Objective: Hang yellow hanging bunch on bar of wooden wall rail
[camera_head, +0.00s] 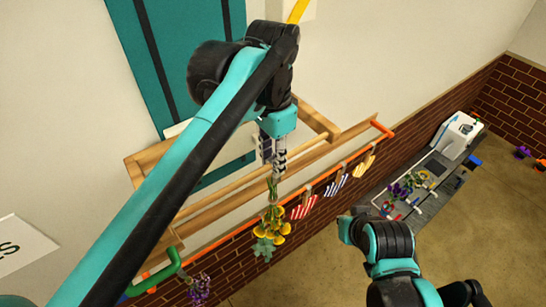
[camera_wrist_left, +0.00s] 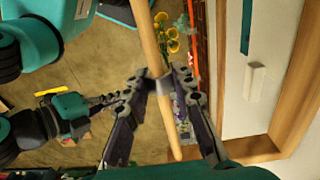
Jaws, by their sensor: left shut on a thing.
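The yellow hanging bunch (camera_head: 272,222) has yellow blooms and pale green leaves at its lower end. It hangs upside down below my left gripper (camera_head: 275,160), which is shut on its upper end. In the left wrist view the yellow blooms (camera_wrist_left: 167,34) show beyond the fingers (camera_wrist_left: 160,84). The wooden wall rail's bar (camera_head: 222,192) passes close by the gripper; it also shows in the left wrist view (camera_wrist_left: 149,40), crossing between the fingers. A grey piece at the fingertips overlaps the bar; whether it rests on it is unclear. My right arm is low at right, its jaws unclear.
An orange rail (camera_head: 225,240) below carries striped pieces (camera_head: 303,207) and a purple bunch (camera_head: 200,290). A green handled piece (camera_head: 160,275) is at lower left. A grey worktable (camera_head: 425,195) with flowers stands at right. Open floor lies between.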

